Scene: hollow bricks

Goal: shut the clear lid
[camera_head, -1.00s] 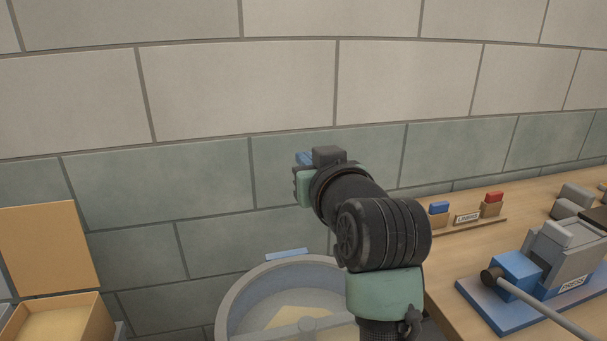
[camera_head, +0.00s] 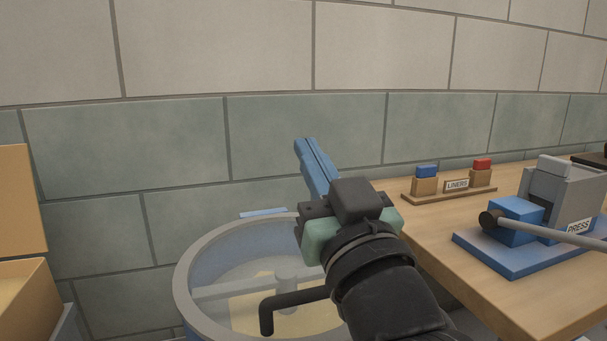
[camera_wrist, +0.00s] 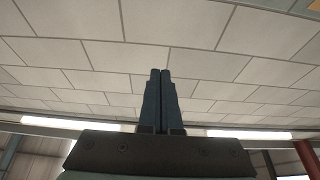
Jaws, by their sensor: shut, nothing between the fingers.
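A round tub (camera_head: 190,317) with a wide grey rim stands below my arm in the head view. A pale crossbar (camera_head: 235,289), a central hub (camera_head: 287,272) and a tan patch show inside the ring. I cannot clearly make out the clear lid or tell its angle. A thin light-blue strip (camera_head: 263,212) lies behind the rim. My gripper (camera_head: 301,146) is above the tub's back right side, its blue fingers pointing up and away. The fingers also show in the wrist view (camera_wrist: 160,72), shut together and empty. My arm hides the tub's right side.
A wooden bench (camera_head: 440,240) stands at right, with a blue-and-grey press (camera_head: 515,255) whose lever reaches right. A liners rack (camera_head: 450,194) is behind it. A tan open box (camera_head: 25,300) stands at left. A block wall closes the back.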

